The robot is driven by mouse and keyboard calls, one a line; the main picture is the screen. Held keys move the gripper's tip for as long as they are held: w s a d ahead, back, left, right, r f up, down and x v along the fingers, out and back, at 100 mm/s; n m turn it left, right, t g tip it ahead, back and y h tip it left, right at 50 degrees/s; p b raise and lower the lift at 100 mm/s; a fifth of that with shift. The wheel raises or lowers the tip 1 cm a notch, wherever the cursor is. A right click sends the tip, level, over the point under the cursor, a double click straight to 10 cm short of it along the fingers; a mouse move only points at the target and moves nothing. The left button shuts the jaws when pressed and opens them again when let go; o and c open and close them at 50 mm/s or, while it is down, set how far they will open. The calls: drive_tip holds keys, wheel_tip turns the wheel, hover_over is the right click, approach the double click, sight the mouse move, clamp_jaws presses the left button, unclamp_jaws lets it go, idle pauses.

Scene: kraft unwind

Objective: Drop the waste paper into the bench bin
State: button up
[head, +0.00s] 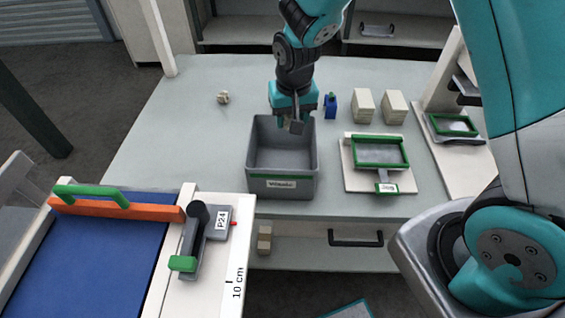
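The grey bench bin (282,187), with a white label and a green strip on its front, stands on the light bench. The part of its inside that shows looks empty. A small crumpled beige piece (223,98), which looks like waste paper, lies on the bench behind and left of the bin. My gripper (292,124) points down over the back right part of the bin, near its rim. Its fingers are small and partly hidden by its own body, so I cannot tell whether they are open or hold anything.
A blue bottle (330,106) and two beige stacks (363,106) (394,107) stand right of my gripper. A green-framed fixture (380,152) lies right of the bin. A blue-topped table (90,250) with an orange bar is front left.

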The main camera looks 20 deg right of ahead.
drive_tip(key=o, duration=1)
drive_tip(key=shift+c, duration=0.2)
drive_tip(key=shift+r, duration=0.15)
wheel_tip(320, 180, up, 17)
drive_tip(key=s+b, duration=0.2)
drive_tip(key=shift+b, duration=0.4)
drive_tip(key=shift+s+a, duration=0.15)
drive_tip(key=s+a+f+n+y, duration=0.1)
drive_tip(key=s+n, duration=0.3)
drive_tip(key=s, duration=0.6)
drive_tip(key=s+a+n+g+y, duration=0.1)
drive_tip(key=s+a+n+y, duration=0.2)
drive_tip(key=s, duration=0.8)
drive_tip(key=shift+s+a+f+n+b, duration=0.25)
drive_tip(key=shift+f+n+b, duration=0.15)
drive_tip(key=shift+n, duration=0.5)
